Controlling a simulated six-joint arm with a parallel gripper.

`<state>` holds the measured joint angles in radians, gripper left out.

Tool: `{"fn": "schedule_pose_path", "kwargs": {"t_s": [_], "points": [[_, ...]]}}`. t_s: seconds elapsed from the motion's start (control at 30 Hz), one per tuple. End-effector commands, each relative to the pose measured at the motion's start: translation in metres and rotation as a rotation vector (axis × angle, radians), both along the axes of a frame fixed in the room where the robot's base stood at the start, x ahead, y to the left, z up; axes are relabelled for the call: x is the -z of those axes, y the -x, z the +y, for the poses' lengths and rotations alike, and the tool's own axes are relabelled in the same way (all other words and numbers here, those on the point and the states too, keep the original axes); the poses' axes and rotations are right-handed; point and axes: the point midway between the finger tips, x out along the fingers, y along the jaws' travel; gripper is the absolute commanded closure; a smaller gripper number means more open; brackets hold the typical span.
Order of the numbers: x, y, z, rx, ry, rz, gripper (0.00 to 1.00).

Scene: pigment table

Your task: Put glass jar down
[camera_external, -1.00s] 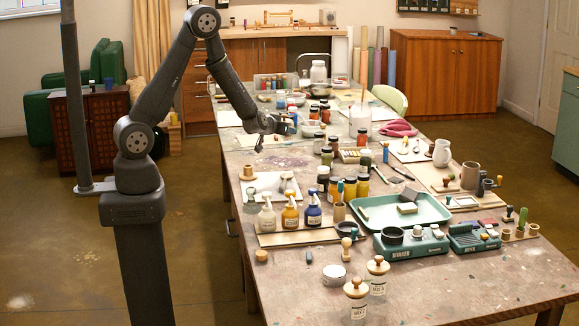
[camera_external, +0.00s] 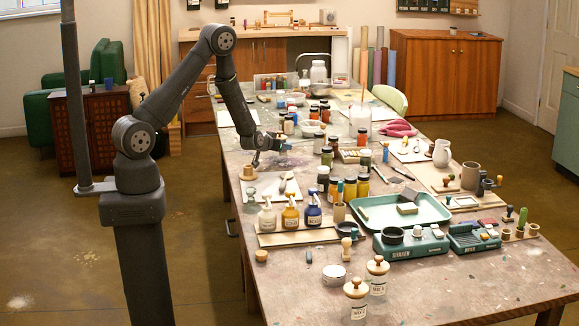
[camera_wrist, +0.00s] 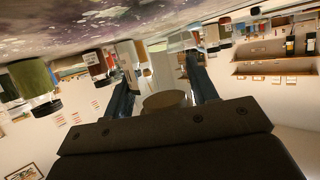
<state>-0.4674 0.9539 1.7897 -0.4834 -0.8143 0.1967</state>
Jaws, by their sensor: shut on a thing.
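My gripper (camera_external: 281,143) is low over the left side of the long table, pointing right. In the wrist view, which is turned upside down, its two dark fingers (camera_wrist: 162,76) are shut on the glass jar, a rounded thing with a tan end (camera_wrist: 165,101) and a pale body partly hidden between the fingers. In the external view the jar is too small and too covered by the gripper to make out. I cannot tell whether it touches the table.
The paint-stained table (camera_external: 440,291) carries several dark-lidded jars (camera_external: 323,178) to the right of my gripper. A white sheet (camera_external: 309,188) lies nearer the camera, with pump bottles (camera_external: 290,215) beyond its near edge. A wooden piece (camera_external: 248,173) stands near the left edge.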

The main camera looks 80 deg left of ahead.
Motion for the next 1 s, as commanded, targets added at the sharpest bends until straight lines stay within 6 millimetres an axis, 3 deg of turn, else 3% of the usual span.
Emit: {"fn": "schedule_pose_path", "kwargs": {"t_s": [0.3, 0.33, 0.4, 0.43, 0.8, 1.0], "points": [[0.003, 0.000, 0.000, 0.000, -0.001, -0.001, 0.76], [0.003, 0.000, 0.000, 0.000, -0.001, -0.001, 0.41], [0.002, 0.000, 0.000, 0.000, 0.000, -0.001, 0.27], [0.002, 0.000, 0.000, 0.000, 0.000, -0.001, 0.25], [-0.002, 0.001, -0.001, 0.000, 0.001, -0.001, 0.25], [-0.017, 0.020, -0.023, -0.001, 0.000, -0.003, 0.25]]}}
